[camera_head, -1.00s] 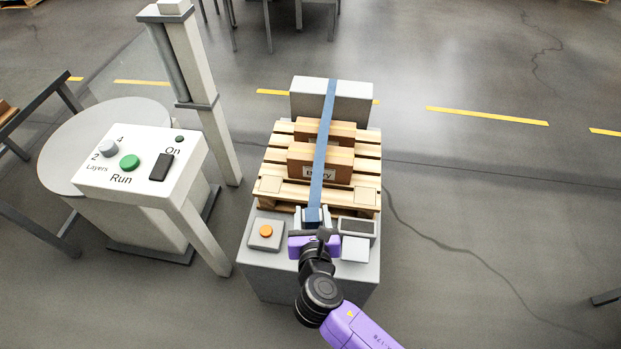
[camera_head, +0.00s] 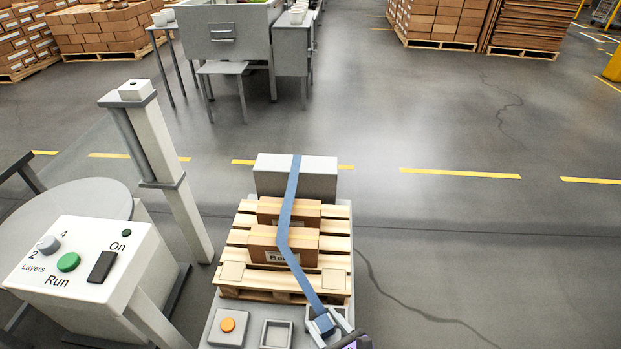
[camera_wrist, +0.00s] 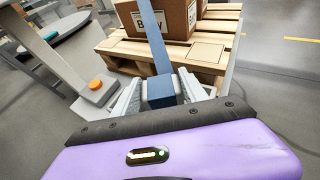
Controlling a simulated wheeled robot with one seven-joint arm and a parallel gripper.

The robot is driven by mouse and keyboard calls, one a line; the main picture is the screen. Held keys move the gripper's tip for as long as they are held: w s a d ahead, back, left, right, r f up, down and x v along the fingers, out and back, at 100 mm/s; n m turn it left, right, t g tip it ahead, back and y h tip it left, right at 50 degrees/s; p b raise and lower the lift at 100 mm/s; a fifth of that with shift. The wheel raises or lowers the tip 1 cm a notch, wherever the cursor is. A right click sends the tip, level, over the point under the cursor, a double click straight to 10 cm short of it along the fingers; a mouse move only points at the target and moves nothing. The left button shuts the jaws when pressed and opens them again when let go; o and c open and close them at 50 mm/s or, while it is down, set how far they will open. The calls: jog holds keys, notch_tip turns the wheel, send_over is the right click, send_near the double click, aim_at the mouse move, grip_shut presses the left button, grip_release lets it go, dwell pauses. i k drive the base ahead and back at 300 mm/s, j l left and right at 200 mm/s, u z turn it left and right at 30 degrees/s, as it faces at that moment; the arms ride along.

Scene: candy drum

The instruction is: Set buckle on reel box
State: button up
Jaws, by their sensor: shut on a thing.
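The buckle (camera_head: 322,323) is a small blue block at the near end of a blue strap (camera_head: 290,224). My gripper (camera_head: 326,320) is shut on it, one pale finger on each side, above the near right of the grey base; the wrist view shows the buckle (camera_wrist: 161,92) between the fingers. The strap runs back over two cartons to a plain grey box (camera_head: 296,178) at the pallet's far end. That is likely the reel box, though no label shows. I cannot tell whether the buckle touches anything below it.
The cartons (camera_head: 284,246) sit on a wooden pallet (camera_head: 233,255). An orange button (camera_head: 227,325) and an empty square tray (camera_head: 276,334) are on the base left of my gripper. A control panel (camera_head: 80,262) and post (camera_head: 165,145) stand left. Right floor is clear.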

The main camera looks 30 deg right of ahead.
aim_at(296, 162)
jog(key=l+z, duration=0.25)
jog(key=z, duration=0.15)
jog(key=i+l+z, duration=0.15)
jog(key=z, duration=0.25)
jog(key=i+l+z, duration=0.15)
jog(key=l+z, duration=0.25)
jog(key=i+l+z, duration=0.1)
jog(key=z, duration=0.3)
jog(key=i+l, duration=0.15)
jog(key=i+u, duration=0.15)
jog(key=u, duration=0.3)
jog(key=i+l+u, duration=0.15)
jog(key=u, duration=0.25)
jog(key=i+l+u, duration=0.15)
jog(key=u, duration=0.3)
